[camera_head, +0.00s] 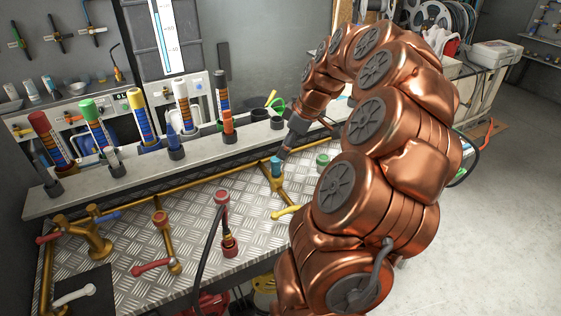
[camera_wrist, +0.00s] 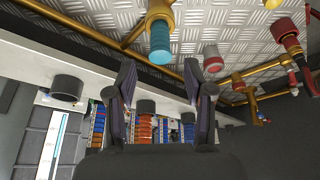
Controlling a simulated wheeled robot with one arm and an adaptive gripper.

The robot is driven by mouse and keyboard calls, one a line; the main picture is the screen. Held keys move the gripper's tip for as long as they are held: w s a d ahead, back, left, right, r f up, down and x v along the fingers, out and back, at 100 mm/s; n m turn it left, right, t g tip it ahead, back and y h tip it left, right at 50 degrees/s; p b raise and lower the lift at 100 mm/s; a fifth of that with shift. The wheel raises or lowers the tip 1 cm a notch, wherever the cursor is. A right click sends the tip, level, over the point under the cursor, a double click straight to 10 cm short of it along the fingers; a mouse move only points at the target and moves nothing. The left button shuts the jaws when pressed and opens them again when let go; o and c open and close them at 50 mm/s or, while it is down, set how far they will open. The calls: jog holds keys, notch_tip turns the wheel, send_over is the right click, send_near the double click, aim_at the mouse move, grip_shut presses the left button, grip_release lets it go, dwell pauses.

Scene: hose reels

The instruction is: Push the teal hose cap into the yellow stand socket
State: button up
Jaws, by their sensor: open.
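The teal hose cap (camera_head: 276,164) sits at the upper end of a yellow-brass stand fitting (camera_head: 276,182) on the metal-plate bench. In the wrist view the ribbed teal cap (camera_wrist: 160,44) meets the mouth of the yellow socket (camera_wrist: 158,14); how deep it sits I cannot tell. My gripper (camera_head: 285,152) is just above the cap in the head view, apart from it as far as I can see. In the wrist view my gripper (camera_wrist: 160,70) has its two dark fingers spread, with the cap beyond the tips and nothing held between them.
A back ledge (camera_head: 205,153) carries several coloured tubes in dark holders. A red valve with a black hose (camera_head: 226,220) stands left of the cap, and a green cap (camera_head: 322,160) sits to its right. Brass pipes (camera_head: 160,228) with coloured handles occupy the front left.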

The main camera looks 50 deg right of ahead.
jog(key=shift+b+v, duration=0.5)
jog(key=shift+v, duration=1.55)
jog(key=s+a+f+g, duration=0.1)
jog(key=s+a+g, duration=0.15)
jog(key=a, duration=2.15)
jog(key=s+a+f+m+g, duration=0.1)
jog(key=s+a+f, duration=0.1)
jog(key=s, duration=0.3)
jog(key=s+a+f+m+g+h, duration=0.1)
jog(key=s+a+f+m, duration=0.1)
jog(key=s+a, duration=0.3)
jog(key=s+a+f+m+g+h, duration=0.1)
jog(key=s+a+f+m, duration=0.1)
jog(key=s, duration=0.5)
jog(key=shift+a+f, duration=0.8)
jog(key=shift+f, duration=0.05)
jog(key=shift+g, duration=0.25)
